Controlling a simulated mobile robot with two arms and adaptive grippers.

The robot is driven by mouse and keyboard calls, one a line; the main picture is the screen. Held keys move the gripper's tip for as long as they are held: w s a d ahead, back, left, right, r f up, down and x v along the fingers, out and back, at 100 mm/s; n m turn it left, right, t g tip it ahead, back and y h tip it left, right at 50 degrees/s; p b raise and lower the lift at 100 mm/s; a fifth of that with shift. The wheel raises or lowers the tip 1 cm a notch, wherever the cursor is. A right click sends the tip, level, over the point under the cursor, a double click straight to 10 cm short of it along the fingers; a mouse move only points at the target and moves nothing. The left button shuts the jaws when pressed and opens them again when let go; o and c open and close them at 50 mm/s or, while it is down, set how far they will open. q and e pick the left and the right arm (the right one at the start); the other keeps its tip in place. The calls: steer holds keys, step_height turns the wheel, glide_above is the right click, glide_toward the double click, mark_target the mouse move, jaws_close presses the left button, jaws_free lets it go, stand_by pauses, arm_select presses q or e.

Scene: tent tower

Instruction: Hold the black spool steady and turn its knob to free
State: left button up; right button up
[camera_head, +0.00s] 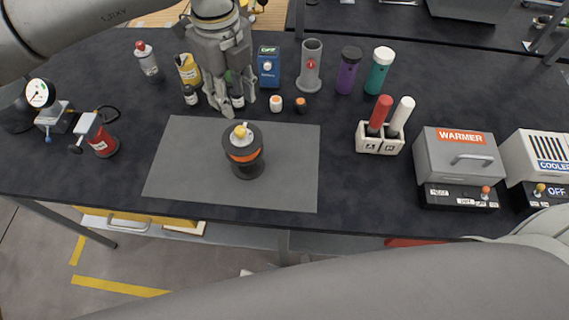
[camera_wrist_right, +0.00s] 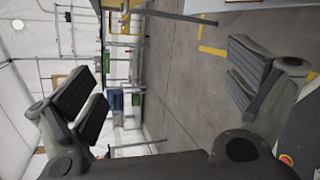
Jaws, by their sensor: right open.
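The black spool (camera_head: 247,168) stands upright on the grey mat (camera_head: 185,165). It has an orange band around its middle and a yellow knob (camera_head: 240,131) on its top. My left gripper (camera_head: 238,108) points down behind the spool, apart from it, with its fingers spread. A small bottle shows partly between or behind those fingers; I cannot tell if they touch it. My right gripper (camera_wrist_right: 165,95) is open and empty in the right wrist view, facing the floor and room. It is not visible in the head view.
Small bottles, a blue box (camera_head: 269,68), a grey cylinder (camera_head: 310,66) and purple and teal containers stand behind the mat. A holder (camera_head: 380,143) with red and white handles and a warmer box (camera_head: 456,158) stand right. The mat is otherwise clear.

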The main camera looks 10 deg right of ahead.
steer(key=s+a+r+n+g+y, duration=0.1)
steer(key=s+a+r+n+y, duration=0.2)
steer(key=r+n, duration=0.5)
steer(key=n+t+h, duration=0.2)
steer(key=n+t, duration=0.1)
steer(key=t, duration=0.3)
glide_toward(244, 145)
step_height(244, 145, down, 2)
steer(key=w, duration=0.2)
steer(key=x, duration=1)
steer(key=shift+f, duration=0.4)
steer(key=c, duration=1.5)
